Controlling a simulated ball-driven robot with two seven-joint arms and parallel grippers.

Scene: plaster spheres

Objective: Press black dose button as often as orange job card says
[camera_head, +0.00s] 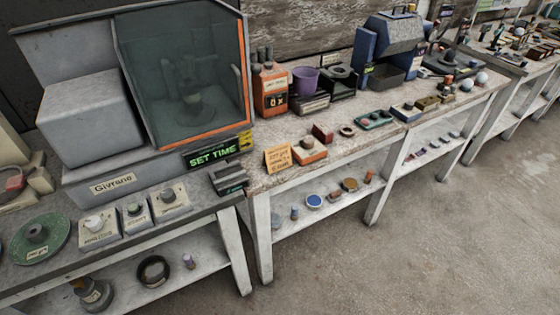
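The orange job card (278,158) stands tilted at the front edge of the middle bench, with dark writing too small to read. Right of it a low orange block (310,152) carries a dark round knob or button (308,143) on top. Behind them stands an orange device (270,90) with a pale label and a small dark display with orange characters. I cannot tell for sure which part is the black dose button. Neither of my grippers shows in the head view.
A grey machine (180,80) with an orange-edged window and a green "SET TIME" display (212,152) stands left. Pale button boxes (133,213) line the left bench's front. A purple cup (305,80) and blue machine (388,52) stand further right. The floor (430,240) is clear.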

